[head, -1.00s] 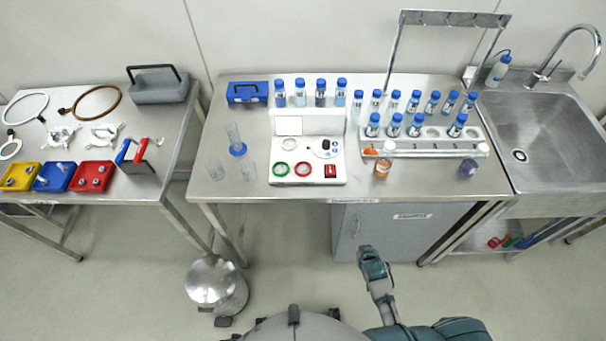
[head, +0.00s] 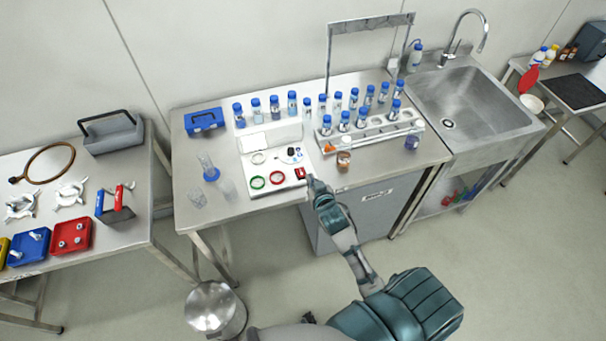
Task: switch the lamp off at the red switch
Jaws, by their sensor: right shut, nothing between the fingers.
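The red switch (head: 300,173) sits at the front right corner of a white panel device (head: 270,190) on the middle steel table. A green ring and a red ring lie to its left on the panel. My right gripper (head: 311,179) is shut and empty, with its fingertips right beside the switch at the table's front edge. I cannot tell whether they touch it. A bright white square (head: 254,142) shows at the back of the device; I cannot tell whether it is the lamp. My left gripper is out of view.
Clear glassware (head: 197,198) stands left of the device. A sink (head: 465,105) is at the right, and a metal bin (head: 214,309) stands on the floor.

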